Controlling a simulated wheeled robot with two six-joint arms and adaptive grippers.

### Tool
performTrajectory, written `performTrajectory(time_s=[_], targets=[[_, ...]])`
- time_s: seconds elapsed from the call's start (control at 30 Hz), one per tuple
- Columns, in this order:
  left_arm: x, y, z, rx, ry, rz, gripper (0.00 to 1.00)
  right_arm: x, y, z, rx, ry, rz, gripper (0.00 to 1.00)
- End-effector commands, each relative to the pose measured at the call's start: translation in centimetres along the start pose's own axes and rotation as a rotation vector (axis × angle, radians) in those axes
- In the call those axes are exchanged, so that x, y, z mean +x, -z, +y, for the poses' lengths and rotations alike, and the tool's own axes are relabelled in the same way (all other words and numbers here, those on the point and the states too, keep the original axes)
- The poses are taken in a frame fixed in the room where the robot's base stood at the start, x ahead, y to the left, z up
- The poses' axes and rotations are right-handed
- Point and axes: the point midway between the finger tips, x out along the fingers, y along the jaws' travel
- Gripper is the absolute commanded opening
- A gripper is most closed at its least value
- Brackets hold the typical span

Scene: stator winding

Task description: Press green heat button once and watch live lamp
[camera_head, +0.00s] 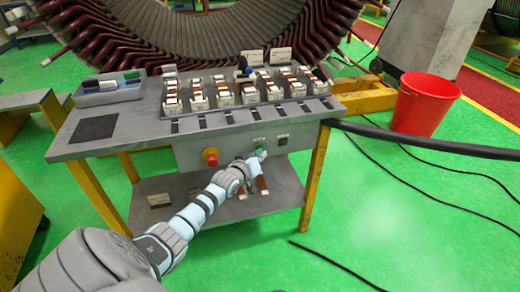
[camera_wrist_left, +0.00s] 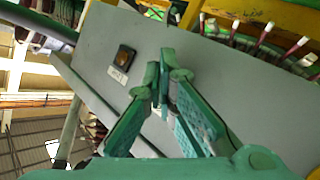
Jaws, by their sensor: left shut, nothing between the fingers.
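A grey control panel (camera_head: 188,151) forms the front of the workbench. My left gripper (camera_head: 262,153) is at the panel's right part, its green fingers shut and empty; I cannot tell whether the tips touch the panel. In the left wrist view the fingertips (camera_wrist_left: 164,88) are closed together in front of the grey panel face. A dark square lamp (camera_head: 282,140) sits to the right of the gripper and looks unlit. It also shows in the left wrist view (camera_wrist_left: 124,58) with a white label beside it. The green button is not distinguishable, probably hidden behind the fingers. My right gripper is out of view.
A red mushroom knob (camera_head: 211,153) is left of the gripper on the panel. Several coil pieces stand on the bench top (camera_head: 141,124), with a grey tray (camera_head: 108,96) at left. A red bucket (camera_head: 424,106) and black cables are at right.

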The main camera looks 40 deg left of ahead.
Motion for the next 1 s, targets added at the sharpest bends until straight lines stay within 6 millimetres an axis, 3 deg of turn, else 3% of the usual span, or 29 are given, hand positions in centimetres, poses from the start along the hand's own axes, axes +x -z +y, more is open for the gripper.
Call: performTrajectory(time_s=[1.0], targets=[[0.29,0.29,-0.17,0.000,-0.001,0.002,0.00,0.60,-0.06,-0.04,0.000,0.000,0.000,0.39]])
